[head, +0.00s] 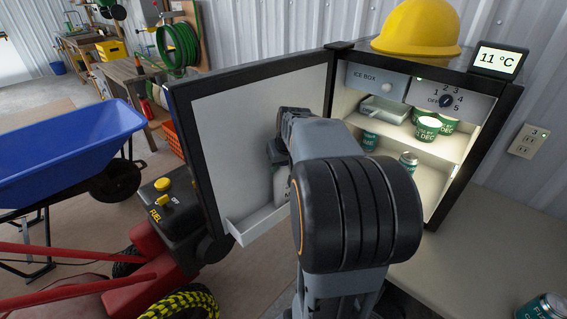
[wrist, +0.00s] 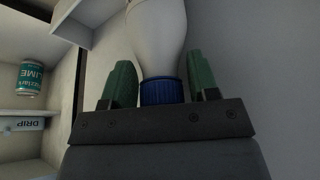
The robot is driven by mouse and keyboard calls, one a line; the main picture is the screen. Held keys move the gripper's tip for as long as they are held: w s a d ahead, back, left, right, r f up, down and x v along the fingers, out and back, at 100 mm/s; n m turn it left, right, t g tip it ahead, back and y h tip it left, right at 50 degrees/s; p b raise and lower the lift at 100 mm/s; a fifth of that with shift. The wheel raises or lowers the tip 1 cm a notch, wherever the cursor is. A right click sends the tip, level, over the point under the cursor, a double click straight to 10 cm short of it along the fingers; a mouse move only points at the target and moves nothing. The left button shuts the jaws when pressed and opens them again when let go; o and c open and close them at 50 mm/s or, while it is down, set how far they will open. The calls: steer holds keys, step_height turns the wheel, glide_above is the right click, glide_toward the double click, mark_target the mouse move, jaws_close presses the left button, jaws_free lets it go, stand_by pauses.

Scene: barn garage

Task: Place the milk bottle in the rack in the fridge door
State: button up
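The milk bottle is white with a blue cap. In the head view the milk bottle (head: 281,184) is mostly hidden behind my arm, low against the inner side of the open fridge door, at the door rack (head: 250,225). In the wrist view the bottle (wrist: 158,32) has its cap between the two green fingers of my gripper (wrist: 164,85). The fingers flank the cap very closely; I cannot tell whether they press on it. The bottle's base is out of view in the wrist view, and whether it rests on the rack floor is unclear.
A yellow hard hat (head: 417,27) and a temperature display (head: 497,60) sit on top. A blue wheelbarrow (head: 65,150) and a red machine (head: 150,265) stand left of the door (head: 185,130).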

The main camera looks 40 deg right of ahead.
steer(key=shift+r, duration=0.1)
steer(key=p+v, duration=0.2)
steer(key=v, duration=0.9)
steer(key=s+a+f+n, duration=0.1)
steer(key=s+a+f, duration=0.3)
steer(key=a, duration=0.5)
steer(key=s+a+f+n+g+y, duration=0.1)
steer(key=s+a+f, duration=0.3)
steer(key=a+f, duration=0.5)
steer(key=shift+a+f+n, duration=0.2)
steer(key=shift+a+n, duration=0.5)
steer(key=shift+n, duration=0.1)
steer(key=shift+s, duration=0.1)
